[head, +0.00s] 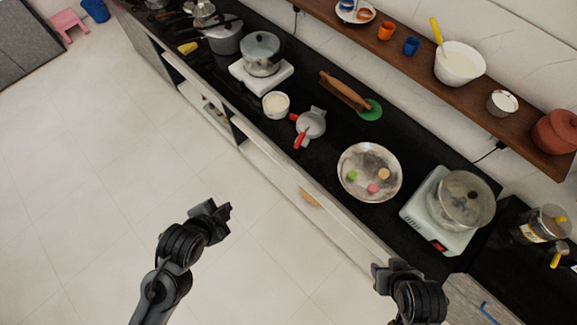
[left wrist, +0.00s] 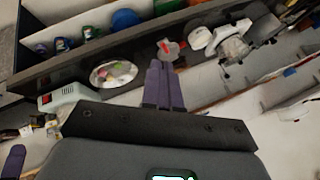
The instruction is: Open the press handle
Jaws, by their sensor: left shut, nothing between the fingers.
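A grey metal press (head: 311,124) with red handles sits on the black counter, between a small white pot and a speckled plate. One red handle (head: 299,139) points toward the counter's front edge. The press also shows small in the left wrist view (left wrist: 170,49), just beyond the fingertips; how far its handle is open is too small to tell. My left gripper (head: 226,209) is over the floor, in front of the counter and apart from the press. Its fingers (left wrist: 158,68) are together and empty. My right gripper (head: 378,268) is near the counter's front edge; its fingers are unclear.
The plate (head: 345,183) holds several coloured pieces. A stove with a pot (head: 466,199) is on the right. The white pot (head: 276,111) and a rolling pin (head: 345,91) are near the press. A wooden shelf (head: 400,56) runs along the wall. The floor in front is clear.

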